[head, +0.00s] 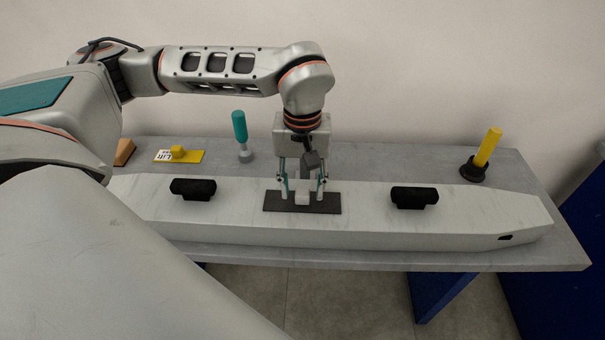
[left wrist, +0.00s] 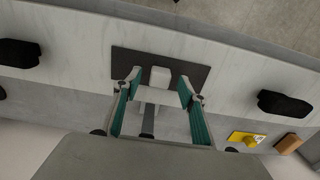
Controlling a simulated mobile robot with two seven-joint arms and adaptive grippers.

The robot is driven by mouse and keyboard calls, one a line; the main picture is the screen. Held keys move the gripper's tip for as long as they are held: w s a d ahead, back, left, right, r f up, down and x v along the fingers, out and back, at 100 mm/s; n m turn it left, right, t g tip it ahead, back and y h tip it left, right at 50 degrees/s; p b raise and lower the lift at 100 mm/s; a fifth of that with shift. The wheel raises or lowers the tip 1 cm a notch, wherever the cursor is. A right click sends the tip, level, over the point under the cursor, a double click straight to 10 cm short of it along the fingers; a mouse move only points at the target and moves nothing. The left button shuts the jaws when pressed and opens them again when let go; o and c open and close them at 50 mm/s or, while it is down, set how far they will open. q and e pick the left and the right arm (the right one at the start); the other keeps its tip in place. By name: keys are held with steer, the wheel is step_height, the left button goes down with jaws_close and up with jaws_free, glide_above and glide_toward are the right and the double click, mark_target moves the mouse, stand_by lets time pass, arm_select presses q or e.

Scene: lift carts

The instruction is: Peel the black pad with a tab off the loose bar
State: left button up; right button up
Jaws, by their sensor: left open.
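The loose bar (head: 370,225) is a long pale grey-white beam lying along the table. The flat black pad (head: 325,205) lies on the middle of its top, with a small whitish tab (head: 302,198) standing up from it. The pad (left wrist: 193,72) and tab (left wrist: 160,77) also show in the left wrist view. My left gripper (head: 302,192) points down over the pad, open, with one finger on each side of the tab. A gap shows between each finger and the tab. Whether the fingertips touch the pad cannot be told. My right gripper is not in view.
Two black handle-like blocks stand on the bar, left (head: 193,189) and right (head: 414,197) of the pad. Behind the bar are a teal-handled tool (head: 240,133), a yellow tool with black base (head: 486,150), a yellow piece (head: 185,156) and an orange-brown block (head: 124,151) on the table.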

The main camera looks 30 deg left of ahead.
arm_select(q)
steer(key=shift+f, duration=0.4)
steer(key=shift+c, duration=0.4)
steer(key=c, duration=1.1)
steer(key=shift+r, duration=0.2)
steer(key=shift+r+p, duration=0.7)
steer(key=shift+r, duration=0.1)
